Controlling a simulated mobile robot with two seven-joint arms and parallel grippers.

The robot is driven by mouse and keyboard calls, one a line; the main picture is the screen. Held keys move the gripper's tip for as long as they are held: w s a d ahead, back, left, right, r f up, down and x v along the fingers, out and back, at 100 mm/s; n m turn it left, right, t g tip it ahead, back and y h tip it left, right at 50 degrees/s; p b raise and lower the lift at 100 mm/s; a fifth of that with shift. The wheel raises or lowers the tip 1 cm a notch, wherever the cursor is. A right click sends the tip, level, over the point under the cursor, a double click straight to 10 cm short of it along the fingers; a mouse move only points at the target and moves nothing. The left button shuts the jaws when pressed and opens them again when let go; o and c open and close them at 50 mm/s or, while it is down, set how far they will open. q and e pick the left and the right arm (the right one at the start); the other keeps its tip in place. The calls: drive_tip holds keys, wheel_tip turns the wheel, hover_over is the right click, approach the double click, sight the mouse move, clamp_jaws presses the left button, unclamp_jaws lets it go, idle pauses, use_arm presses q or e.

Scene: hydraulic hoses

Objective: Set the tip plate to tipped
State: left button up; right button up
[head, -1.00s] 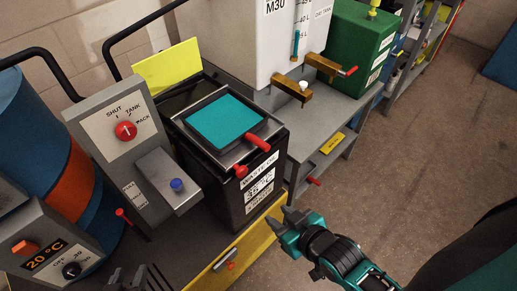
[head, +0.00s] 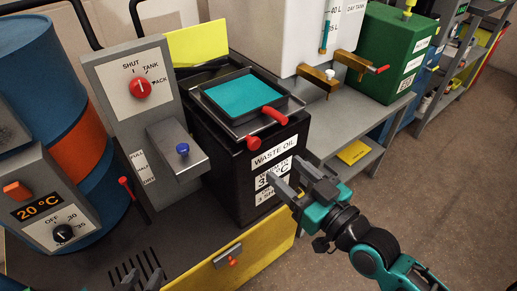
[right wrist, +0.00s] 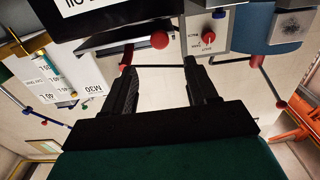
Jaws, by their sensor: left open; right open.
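A flat teal square (head: 240,94) in a grey frame, which looks like the tip plate, lies level on top of the black waste oil box (head: 220,180). A red handle (head: 273,115) and a red knob (head: 254,143) are at its front right edge. My right gripper (head: 289,185) is open and empty in front of the box's labelled face, below the handle. In the right wrist view its two fingers (right wrist: 163,88) are apart, with a red knob (right wrist: 160,40) beyond them. My left gripper (head: 141,283) is open at the bottom edge, mostly out of frame.
A grey panel with a red selector (head: 139,87) and a blue-knobbed ledge (head: 182,149) stands left of the box. A white tank (head: 275,30) with brass taps is behind, a green box (head: 385,60) right. Open floor (head: 440,170) lies to the right.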

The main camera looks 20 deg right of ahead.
sight(256, 144)
drive_tip(key=x, duration=1)
drive_tip(key=shift+w+a+f+b, duration=0.1)
drive_tip(key=shift+b, duration=0.3)
clamp_jaws()
